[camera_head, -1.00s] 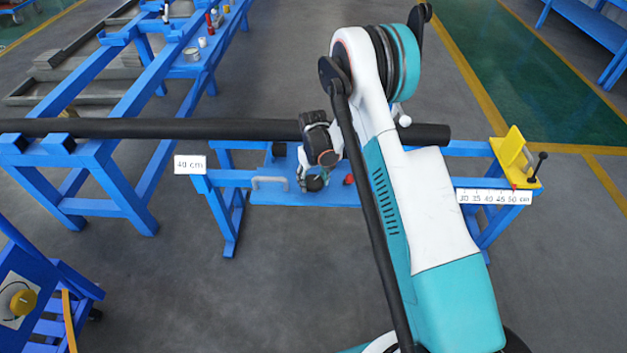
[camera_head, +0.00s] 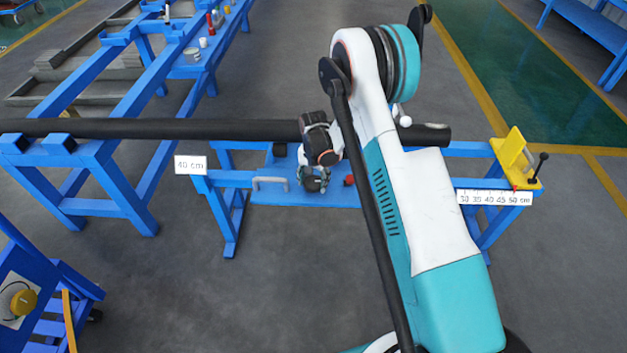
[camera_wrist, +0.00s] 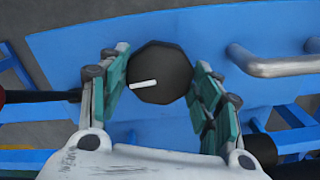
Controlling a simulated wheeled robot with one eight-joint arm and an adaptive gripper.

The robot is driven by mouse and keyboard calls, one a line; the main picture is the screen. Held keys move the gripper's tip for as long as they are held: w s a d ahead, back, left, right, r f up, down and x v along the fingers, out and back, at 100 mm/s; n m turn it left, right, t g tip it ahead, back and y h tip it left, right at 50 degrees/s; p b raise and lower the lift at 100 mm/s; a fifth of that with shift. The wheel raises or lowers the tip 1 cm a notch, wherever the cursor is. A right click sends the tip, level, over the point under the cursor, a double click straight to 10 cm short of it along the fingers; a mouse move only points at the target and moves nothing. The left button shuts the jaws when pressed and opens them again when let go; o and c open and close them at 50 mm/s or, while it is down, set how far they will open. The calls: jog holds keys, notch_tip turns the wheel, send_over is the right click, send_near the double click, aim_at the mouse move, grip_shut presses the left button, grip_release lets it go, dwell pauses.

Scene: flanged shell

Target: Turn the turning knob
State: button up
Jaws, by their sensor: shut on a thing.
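The turning knob (camera_wrist: 163,72) is a dark, many-sided knob with a white pointer line, on a blue panel in the wrist view. The line points left and slightly down in that view. My gripper (camera_wrist: 160,80) has its teal finger pads on either side of the knob and is shut on it. In the head view my gripper (camera_head: 313,179) is at the blue panel (camera_head: 290,196), below the long black pipe. My wrist and fingers hide the knob there.
A grey metal handle (camera_head: 270,184) is left of my gripper on the panel, and a red part (camera_head: 349,180) is to its right. The black pipe (camera_head: 200,129) runs just above. A yellow stop (camera_head: 513,155) stands at the right end.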

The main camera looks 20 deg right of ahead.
aim_at(313, 181)
jog(key=shift+m, duration=0.6)
jog(key=o, duration=1)
jog(key=shift+o, duration=0.2)
jog(key=shift+r, duration=0.1)
notch_tip(313, 181, up, 12)
